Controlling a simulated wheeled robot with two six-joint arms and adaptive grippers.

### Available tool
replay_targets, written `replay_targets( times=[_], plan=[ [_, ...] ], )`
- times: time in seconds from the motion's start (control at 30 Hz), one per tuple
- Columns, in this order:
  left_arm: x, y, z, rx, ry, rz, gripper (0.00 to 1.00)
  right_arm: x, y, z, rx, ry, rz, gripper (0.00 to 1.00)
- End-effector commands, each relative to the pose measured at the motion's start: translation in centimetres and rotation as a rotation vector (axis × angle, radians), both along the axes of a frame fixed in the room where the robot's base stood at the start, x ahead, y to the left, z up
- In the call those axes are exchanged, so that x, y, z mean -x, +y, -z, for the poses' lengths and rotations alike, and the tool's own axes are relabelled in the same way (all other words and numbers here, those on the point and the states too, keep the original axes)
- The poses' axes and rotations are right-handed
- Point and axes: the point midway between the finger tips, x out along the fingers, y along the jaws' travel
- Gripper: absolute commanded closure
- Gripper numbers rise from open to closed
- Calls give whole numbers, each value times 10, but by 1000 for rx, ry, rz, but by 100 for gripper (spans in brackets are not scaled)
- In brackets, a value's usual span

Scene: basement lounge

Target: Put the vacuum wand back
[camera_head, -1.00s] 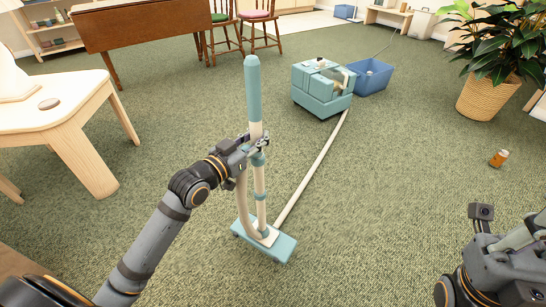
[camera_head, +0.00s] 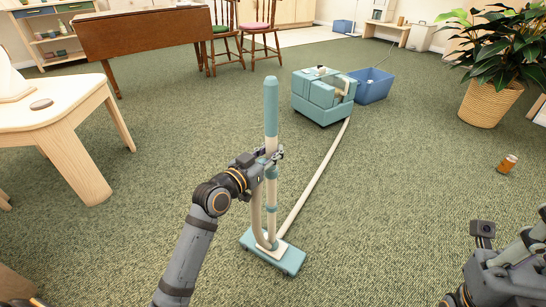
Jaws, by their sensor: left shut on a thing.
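The vacuum wand (camera_head: 271,110) stands nearly upright, teal and cream, with its flat teal floor head (camera_head: 285,258) at the carpet. My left gripper (camera_head: 272,155) is shut around the wand about halfway up. A cream hose (camera_head: 318,178) runs from the wand's foot back to the boxy teal vacuum body (camera_head: 322,96), which stands further off on the carpet. My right gripper (camera_head: 490,232) is only partly in view at the lower right, and its fingers cannot be made out clearly.
A blue bin (camera_head: 372,88) stands beside the vacuum body. A pale wooden table (camera_head: 62,140) is at the left, a brown drop-leaf table (camera_head: 140,42) and chairs behind it. Open carpet lies between.

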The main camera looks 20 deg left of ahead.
Motion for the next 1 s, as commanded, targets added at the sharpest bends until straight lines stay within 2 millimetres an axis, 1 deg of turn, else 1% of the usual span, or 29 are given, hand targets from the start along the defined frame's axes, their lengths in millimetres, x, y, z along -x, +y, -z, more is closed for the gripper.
replay_targets(
  times=[0.07, 0.27, 0.3, 0.4, 0.5, 0.73, 0.83, 0.93, 1.0],
  plan=[
    [0, 0, -4, 1, -5, 0, 100, 0, 0, -2, 0, -1, 0, 100],
    [0, 0, -1, 1, -4, 0, 100, 0, 0, 0, 0, -1, 0, 100],
    [0, 0, 2, 0, 3, 0, 73, 0, 0, 0, 1, 0, 0, 100],
    [0, 0, 1, 0, 3, 0, 60, 0, 0, -1, 1, 0, 0, 100],
    [0, 0, 1, 0, 3, 0, 49, 0, 0, -1, 1, 0, 0, 100],
    [0, 0, 1, 0, 2, 0, 49, 0, 0, -1, 1, 0, 0, 100],
    [0, 0, -4, -1, 2, 0, 49, 0, 0, -4, 1, -1, 0, 100],
    [13, 6, -3, -7, 6, -2, 49, 1, 0, -11, -1, -2, -2, 100],
    [28, 10, -5, -8, 8, 1, 49, 1, -1, -19, -4, -4, -4, 100]
  ],
)
